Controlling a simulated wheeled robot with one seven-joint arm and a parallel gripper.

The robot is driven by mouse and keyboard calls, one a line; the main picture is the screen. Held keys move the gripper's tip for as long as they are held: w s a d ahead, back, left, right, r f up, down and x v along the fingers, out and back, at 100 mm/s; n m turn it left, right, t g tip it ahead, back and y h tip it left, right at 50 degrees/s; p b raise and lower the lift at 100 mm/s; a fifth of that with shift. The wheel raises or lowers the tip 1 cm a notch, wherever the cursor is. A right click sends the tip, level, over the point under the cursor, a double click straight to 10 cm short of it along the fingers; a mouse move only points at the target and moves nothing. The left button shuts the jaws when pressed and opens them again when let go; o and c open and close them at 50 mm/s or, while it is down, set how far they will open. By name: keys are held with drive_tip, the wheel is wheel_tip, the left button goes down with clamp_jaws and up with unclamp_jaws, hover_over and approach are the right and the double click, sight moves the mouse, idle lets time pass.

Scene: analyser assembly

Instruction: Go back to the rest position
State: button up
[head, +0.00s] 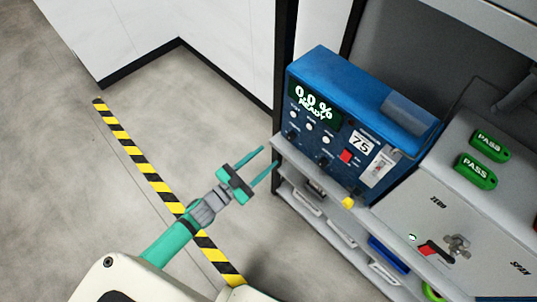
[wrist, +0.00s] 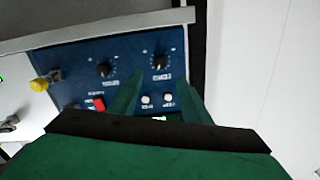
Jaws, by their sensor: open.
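My gripper (head: 263,159) is open and empty, with its two green fingers apart. It is held over the floor, just left of the bench that carries the blue analyser (head: 340,115). The analyser's display reads "0.0 % READY". In the wrist view the green fingers (wrist: 160,95) point toward the blue front panel (wrist: 80,75), with its black knobs, white buttons and red switch. I cannot tell the exact gap between fingertips and panel.
The grey bench (head: 285,155) has shelves below with small bins. Right of the analyser is a grey panel (head: 420,205) with a red-handled part and two green PASS tags (head: 477,171). A yellow-black stripe (head: 150,175) crosses the floor. The floor at left is clear.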

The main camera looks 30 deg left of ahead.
drive_tip(key=shift+d, duration=0.1)
idle(0.4)
drive_tip(key=s+d+f+n+g+y, duration=0.15)
drive_tip(key=s+d, duration=0.25)
drive_tip(key=s, duration=0.5)
drive_tip(key=s+d+f+n+y, duration=0.15)
drive_tip(key=s+d, duration=0.25)
drive_tip(key=s, duration=0.6)
drive_tip(key=s+d+r+n+y, duration=0.1)
drive_tip(key=s+d+r+n, duration=0.1)
drive_tip(key=d, duration=0.4)
drive_tip(key=s+d+r+n+y, duration=0.2)
drive_tip(key=s+d+r, duration=0.2)
drive_tip(key=d, duration=0.2)
drive_tip(key=shift+s+d+r, duration=0.15)
drive_tip(key=shift+s+d, duration=0.1)
drive_tip(key=shift+a, duration=0.1)
idle(0.9)
